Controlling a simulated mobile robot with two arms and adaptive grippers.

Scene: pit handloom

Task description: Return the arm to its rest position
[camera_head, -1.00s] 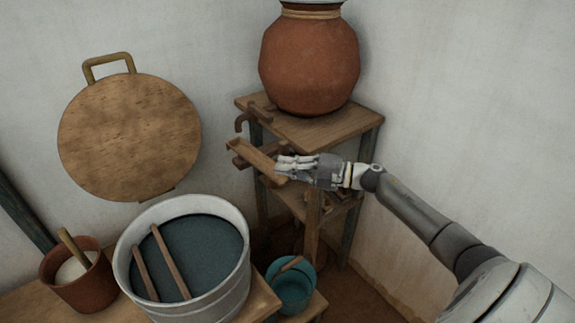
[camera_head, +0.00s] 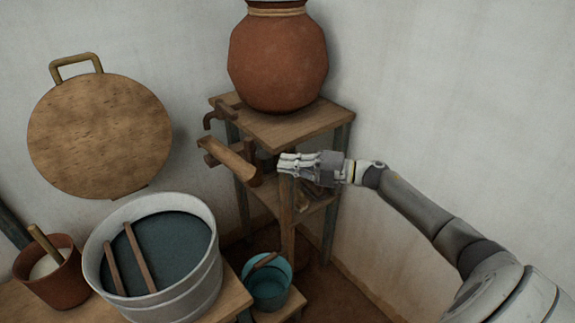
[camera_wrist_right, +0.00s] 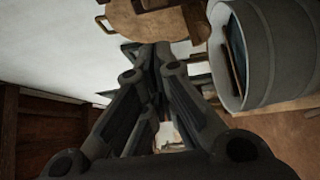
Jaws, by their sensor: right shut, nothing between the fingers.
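My right gripper (camera_head: 284,162) is shut and empty in the head view. It is in front of the wooden stand, just right of the end of a wooden trough (camera_head: 232,160), with a small gap between them. My right arm reaches in from the lower right corner. The right wrist view shows the closed fingers (camera_wrist_right: 158,52) pointing away from the camera, with the metal tub beyond to the right. My left gripper is in neither view.
A clay pot (camera_head: 278,62) stands on the wooden stand (camera_head: 270,130) in the corner. A blue bucket (camera_head: 268,290) sits low beneath. A metal tub (camera_head: 205,262), a clay cup (camera_head: 62,285) and a round wooden board (camera_head: 100,135) are left. Bare wall lies right.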

